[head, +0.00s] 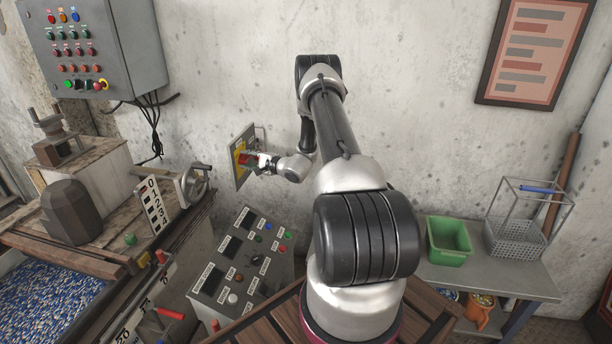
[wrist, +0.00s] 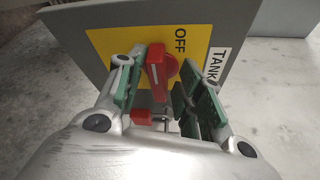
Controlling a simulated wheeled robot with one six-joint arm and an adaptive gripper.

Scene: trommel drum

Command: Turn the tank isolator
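The tank isolator is a grey plate with a yellow face (wrist: 205,38), marked OFF, beside a white TANK label (wrist: 215,66). Its red handle (wrist: 157,68) shows between my fingers in the wrist view. The head view shows the isolator (head: 239,170) on the concrete wall, partly covered by my gripper (head: 262,161). In the wrist view my gripper (wrist: 160,92) is open, with green-padded fingers on either side of the handle. The left finger looks close to the handle; a gap shows toward the right one. Contact cannot be told. A small red part (wrist: 141,118) sits below the handle.
A grey control box (head: 95,45) hangs at upper left, with cables below. A button console (head: 240,262) stands under the isolator. A workbench with a handwheel (head: 192,184) is at left. A green bin (head: 448,242) and wire basket (head: 515,240) are on a right shelf.

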